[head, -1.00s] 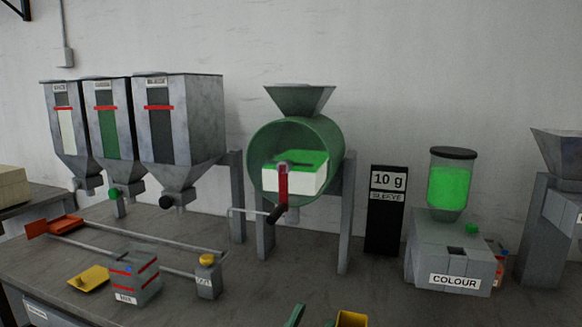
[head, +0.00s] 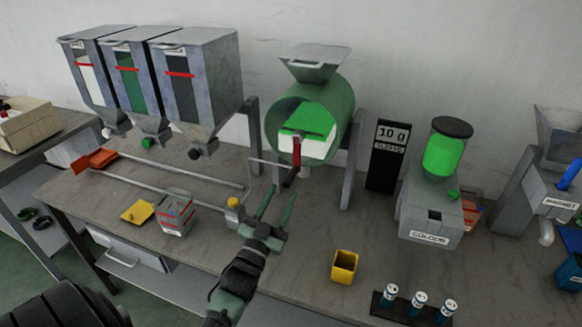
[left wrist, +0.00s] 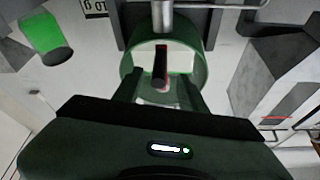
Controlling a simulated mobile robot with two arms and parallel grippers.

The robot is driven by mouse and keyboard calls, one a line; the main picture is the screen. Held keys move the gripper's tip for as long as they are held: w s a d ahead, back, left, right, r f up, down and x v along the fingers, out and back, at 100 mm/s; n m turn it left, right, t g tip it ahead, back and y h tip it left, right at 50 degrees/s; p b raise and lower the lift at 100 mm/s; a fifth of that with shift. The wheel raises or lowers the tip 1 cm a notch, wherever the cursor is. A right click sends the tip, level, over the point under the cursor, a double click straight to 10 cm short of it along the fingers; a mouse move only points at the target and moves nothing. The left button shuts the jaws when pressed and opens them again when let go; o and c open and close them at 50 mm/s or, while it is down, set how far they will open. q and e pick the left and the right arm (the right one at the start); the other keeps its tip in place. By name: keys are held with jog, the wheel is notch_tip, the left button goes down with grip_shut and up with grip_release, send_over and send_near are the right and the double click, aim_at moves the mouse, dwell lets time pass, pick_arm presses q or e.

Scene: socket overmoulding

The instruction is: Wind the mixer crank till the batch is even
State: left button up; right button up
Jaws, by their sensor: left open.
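The mixer is a green drum (head: 345,110) on grey legs with a hopper on top. A white block of material with a green top (head: 305,122) shows inside its open front, the two colours separate. The crank (head: 297,152) has a red arm hanging down and a dark handle (head: 289,178) at its lower end. My left gripper (head: 276,204) is open and empty, below and in front of the handle, apart from it. In the left wrist view the drum (left wrist: 203,72) and dark handle (left wrist: 160,68) appear ahead, between the fingers. My right gripper is out of view.
Three hoppers (head: 205,85) stand at the back left above metal rails. A small yellow-topped canister (head: 233,211) stands just left of my gripper. A yellow cup (head: 344,267), a colour doser (head: 430,212) and several vials (head: 419,302) are to the right.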

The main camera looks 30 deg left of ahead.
aim_at(295, 169)
pick_arm(q)
jog(key=p+x, duration=0.1)
jog(key=x, duration=0.5)
jog(key=shift+w+r+p, duration=0.15)
jog(key=shift+w+p, duration=0.2)
jog(key=shift+p, duration=0.05)
grip_shut()
dwell(1.0)
